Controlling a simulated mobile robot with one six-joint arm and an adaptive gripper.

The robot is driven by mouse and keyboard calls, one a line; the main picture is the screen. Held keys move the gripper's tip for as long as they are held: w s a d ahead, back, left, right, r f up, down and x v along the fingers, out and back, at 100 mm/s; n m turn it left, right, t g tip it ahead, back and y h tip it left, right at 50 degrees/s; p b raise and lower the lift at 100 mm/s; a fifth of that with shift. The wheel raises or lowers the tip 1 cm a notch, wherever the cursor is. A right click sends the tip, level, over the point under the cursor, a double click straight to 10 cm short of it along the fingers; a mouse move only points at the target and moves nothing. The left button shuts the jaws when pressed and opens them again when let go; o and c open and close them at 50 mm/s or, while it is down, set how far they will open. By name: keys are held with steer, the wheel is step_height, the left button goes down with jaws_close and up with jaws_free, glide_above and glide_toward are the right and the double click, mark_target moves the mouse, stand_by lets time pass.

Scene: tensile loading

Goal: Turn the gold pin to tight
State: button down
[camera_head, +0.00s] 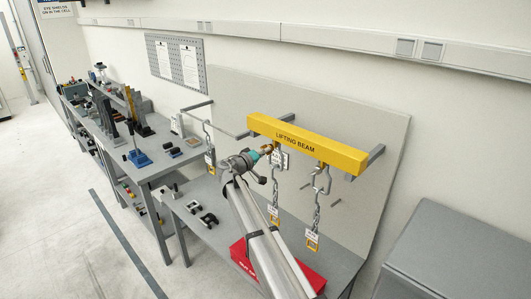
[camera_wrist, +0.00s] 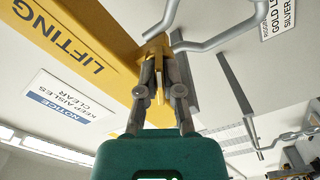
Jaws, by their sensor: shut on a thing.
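The yellow lifting beam (camera_head: 335,155) is mounted in front of the grey back panel, and it fills the upper left of the wrist view (camera_wrist: 85,55). My gripper (camera_head: 269,149) is at the left shackle (camera_head: 277,158) under the beam. In the wrist view my gripper's two fingers (camera_wrist: 160,68) are closed around a narrow gold piece, the gold pin (camera_wrist: 159,92), right beside the beam's edge. The fingers hide much of the pin, and how tightly it sits cannot be seen. A second shackle (camera_head: 321,180) hangs from the beam farther right.
Chains with tags (camera_head: 312,238) hang below the beam. A red box (camera_head: 310,280) lies on the bench behind my arm. Black parts (camera_head: 207,220) lie on the bench at left. A grey cabinet (camera_head: 450,250) stands at right. A gold/silver label (camera_wrist: 278,15) shows in the wrist view.

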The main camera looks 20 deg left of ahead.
steer(key=m, duration=0.5)
steer(key=shift+f+m, duration=0.15)
steer(key=shift+m, duration=0.25)
steer(key=c, duration=0.8)
jaws_free()
steer(key=shift+s+a, duration=0.1)
steer(key=v, duration=1.2)
